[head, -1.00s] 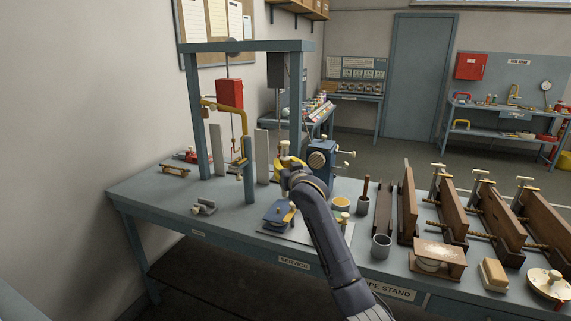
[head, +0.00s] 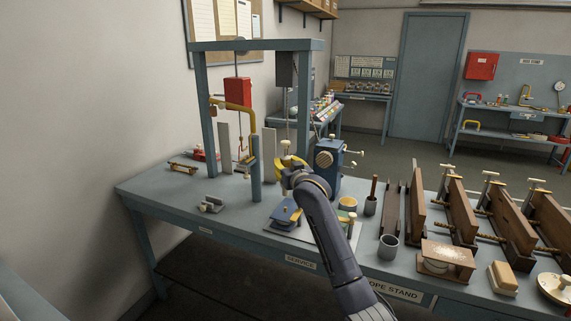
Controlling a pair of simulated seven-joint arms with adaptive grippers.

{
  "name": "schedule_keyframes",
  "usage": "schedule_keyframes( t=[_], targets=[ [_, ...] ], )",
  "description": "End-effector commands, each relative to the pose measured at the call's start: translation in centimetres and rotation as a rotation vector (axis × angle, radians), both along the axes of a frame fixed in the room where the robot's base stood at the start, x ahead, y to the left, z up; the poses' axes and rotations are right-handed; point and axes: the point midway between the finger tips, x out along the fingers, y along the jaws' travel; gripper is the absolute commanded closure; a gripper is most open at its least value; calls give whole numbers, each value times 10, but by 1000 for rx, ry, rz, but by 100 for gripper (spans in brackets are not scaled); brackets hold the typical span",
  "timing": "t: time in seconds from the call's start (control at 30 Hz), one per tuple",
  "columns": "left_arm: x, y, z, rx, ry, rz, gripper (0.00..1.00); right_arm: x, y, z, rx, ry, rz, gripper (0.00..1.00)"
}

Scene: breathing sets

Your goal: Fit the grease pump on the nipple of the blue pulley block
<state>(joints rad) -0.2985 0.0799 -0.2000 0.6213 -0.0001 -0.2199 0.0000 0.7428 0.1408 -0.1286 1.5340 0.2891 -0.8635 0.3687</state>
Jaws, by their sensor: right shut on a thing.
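My right gripper (head: 288,180) is seen from behind at the end of the dark arm, above the bench. Its fingers are mostly hidden by the wrist. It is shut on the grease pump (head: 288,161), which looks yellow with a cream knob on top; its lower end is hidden. The blue pulley block (head: 285,214) lies on a pale mat (head: 312,237) near the bench's front edge, below the gripper and a little apart from it. A cream knob stands on the block; its nipple cannot be made out. My left gripper is not in view.
A blue frame (head: 204,110) with a hanging red block (head: 238,92) stands to the left. A blue machine (head: 327,165) stands behind my gripper. A yellow-rimmed tin (head: 347,204), grey cups (head: 388,246) and wooden clamps (head: 468,215) crowd the right. The bench's left front is mostly clear.

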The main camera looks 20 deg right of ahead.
Motion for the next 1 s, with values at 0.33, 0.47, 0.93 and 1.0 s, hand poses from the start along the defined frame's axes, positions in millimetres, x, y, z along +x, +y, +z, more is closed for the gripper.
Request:
schedule_keyframes(
  t=[0.33, 0.47, 0.93, 1.0],
  targets=[
    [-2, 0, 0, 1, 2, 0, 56, 0, 0, -14, 1, -1, 0, 100],
    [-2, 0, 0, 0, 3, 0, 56, 0, 0, -20, 1, 0, 0, 100],
    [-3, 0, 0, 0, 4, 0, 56, 0, 0, -38, 0, -2, 0, 100],
    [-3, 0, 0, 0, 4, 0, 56, 0, 0, -41, 0, -1, 0, 100]
  ],
)
